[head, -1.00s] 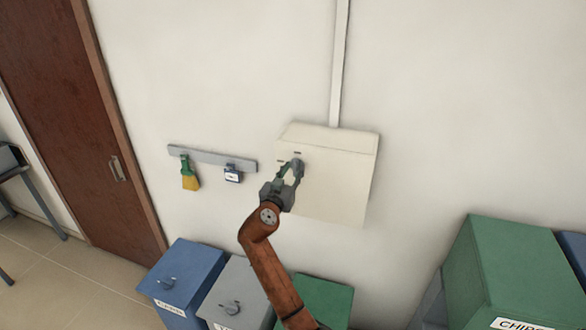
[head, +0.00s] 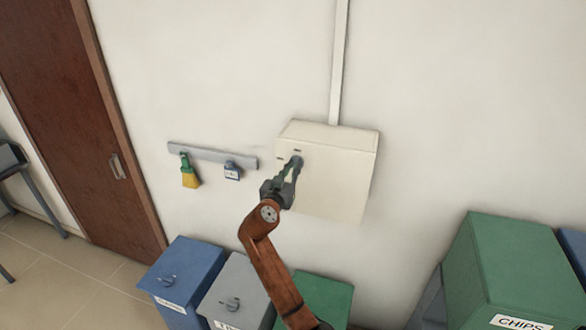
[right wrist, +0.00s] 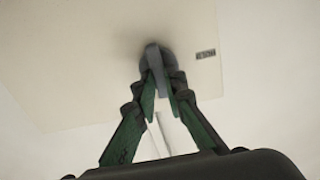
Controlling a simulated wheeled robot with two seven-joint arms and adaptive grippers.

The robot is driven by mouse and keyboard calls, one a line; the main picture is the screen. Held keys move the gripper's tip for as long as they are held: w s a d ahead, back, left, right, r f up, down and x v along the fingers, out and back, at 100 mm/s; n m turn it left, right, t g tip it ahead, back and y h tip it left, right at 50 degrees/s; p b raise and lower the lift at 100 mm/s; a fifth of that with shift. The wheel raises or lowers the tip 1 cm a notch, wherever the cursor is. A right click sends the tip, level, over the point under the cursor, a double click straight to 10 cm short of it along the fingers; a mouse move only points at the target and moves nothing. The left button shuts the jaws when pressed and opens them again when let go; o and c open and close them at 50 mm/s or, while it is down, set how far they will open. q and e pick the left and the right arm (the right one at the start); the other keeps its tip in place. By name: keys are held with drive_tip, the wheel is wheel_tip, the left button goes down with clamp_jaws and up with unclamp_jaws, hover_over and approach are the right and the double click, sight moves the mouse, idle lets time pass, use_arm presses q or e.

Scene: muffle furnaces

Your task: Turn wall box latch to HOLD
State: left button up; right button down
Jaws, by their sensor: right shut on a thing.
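The cream wall box (head: 340,185) is fixed to the wall in the middle of the head view. Its grey latch (head: 299,160) sits near the upper left of its front and is partly covered by my right gripper (head: 295,166). In the right wrist view, my right gripper (right wrist: 161,82) has its fingertips together on the grey latch (right wrist: 154,57), one on each side of its upright-looking handle. A small dark label (right wrist: 205,54) is to the right of the latch; its text is too blurred to read. My left gripper is not in view.
Blue (head: 187,273), grey (head: 238,292) and green bins (head: 328,296) stand below. A conduit (head: 339,65) runs up from the box.

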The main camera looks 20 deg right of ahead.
drive_tip(key=n, duration=0.4)
drive_tip(key=shift+w+a+b, duration=0.1)
drive_tip(key=shift+b, duration=0.2)
drive_tip(key=shift+w+a+f+n+p, duration=0.15)
drive_tip(key=shift+n+p, duration=1.1)
drive_tip(key=shift+n, duration=2.25)
drive_tip(key=shift+s+a+f+n+p, duration=0.1)
drive_tip(key=shift+n+p, duration=1.15)
drive_tip(key=shift+n, duration=2.25)
drive_tip(key=c, duration=2)
unclamp_jaws()
drive_tip(key=shift+w, duration=0.1)
